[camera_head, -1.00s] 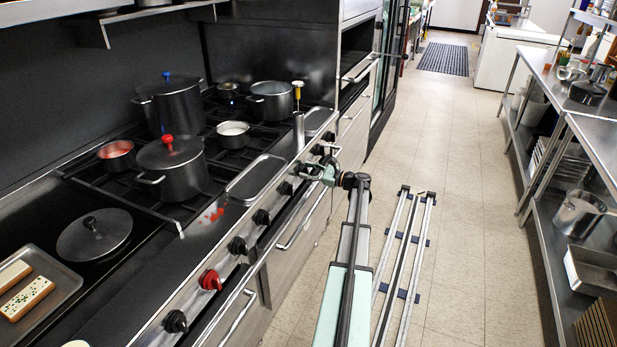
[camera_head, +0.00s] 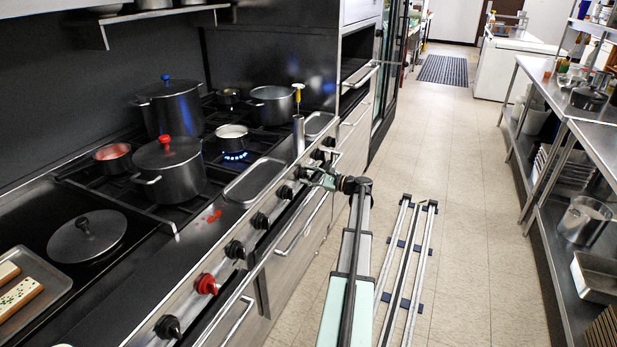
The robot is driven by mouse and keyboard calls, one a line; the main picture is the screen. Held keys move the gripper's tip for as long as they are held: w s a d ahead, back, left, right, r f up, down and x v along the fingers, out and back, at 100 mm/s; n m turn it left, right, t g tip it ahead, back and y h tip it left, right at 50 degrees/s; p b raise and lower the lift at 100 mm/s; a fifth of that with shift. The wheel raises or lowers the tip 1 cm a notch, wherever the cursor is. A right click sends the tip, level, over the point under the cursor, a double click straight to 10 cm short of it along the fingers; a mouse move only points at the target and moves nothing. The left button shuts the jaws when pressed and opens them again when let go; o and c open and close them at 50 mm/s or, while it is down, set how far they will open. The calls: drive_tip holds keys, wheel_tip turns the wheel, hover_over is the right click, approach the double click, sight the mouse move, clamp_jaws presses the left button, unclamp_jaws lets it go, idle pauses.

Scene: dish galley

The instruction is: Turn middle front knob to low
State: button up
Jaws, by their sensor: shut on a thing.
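A row of knobs runs along the stove's front panel. My gripper (camera_head: 309,175) is at the panel, shut on a black knob (camera_head: 300,172); the jaws partly hide it and its pointer cannot be read. Nearer black knobs (camera_head: 284,193) and (camera_head: 260,221) stand free of the gripper, as does a red knob (camera_head: 206,284). A small pot with white contents (camera_head: 232,132) sits on the front part of the stove, with a ring of blue flame (camera_head: 235,155) under it.
A dark pot with a red-knobbed lid (camera_head: 168,168) stands left of the flame. A steel tray (camera_head: 254,180) lies behind the knobs. Bar handles (camera_head: 300,225) stick out below the panel. The floor aisle (camera_head: 455,200) right of my arm is clear; steel shelves (camera_head: 560,130) line its far side.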

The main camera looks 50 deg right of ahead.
drive_tip(key=o, duration=1.2)
drive_tip(key=shift+w+a, duration=0.1)
drive_tip(key=shift+w, duration=0.1)
drive_tip(key=shift+s, duration=0.2)
drive_tip(key=v, duration=1.1)
drive_tip(key=shift+s, duration=0.4)
